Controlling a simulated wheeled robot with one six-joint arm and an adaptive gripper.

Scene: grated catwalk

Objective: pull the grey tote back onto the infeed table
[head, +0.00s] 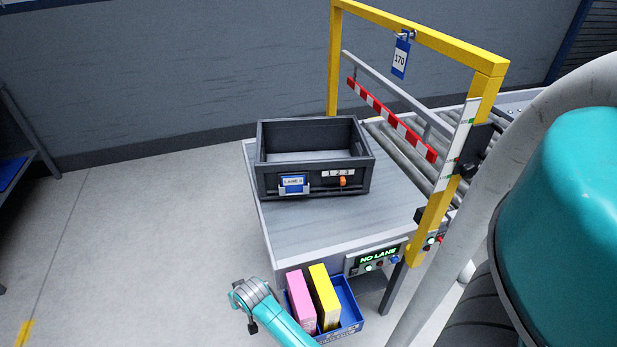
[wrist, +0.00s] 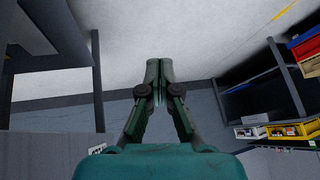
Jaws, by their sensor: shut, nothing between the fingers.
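The grey tote (head: 312,183) stands upright on the infeed table (head: 310,231) in the head view, near the table's far left edge. It is dark grey and open-topped and looks empty. Its front carries a blue-edged label, a small number strip and an orange knob. My gripper (wrist: 159,66) is shut and empty in the wrist view, with the floor and wall beyond it. In the head view, part of my arm's end shows at the bottom, left of the table's front and well apart from the tote; the fingertips are hard to make out there.
A yellow gate frame (head: 333,62) with a red-and-white bar (head: 392,119) stands at the table's right, before a roller conveyor (head: 400,150). A blue bin (head: 349,310) with pink and yellow boxes sits below the table front. A display (head: 377,257) reads "NO LANE". Floor at left is clear.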

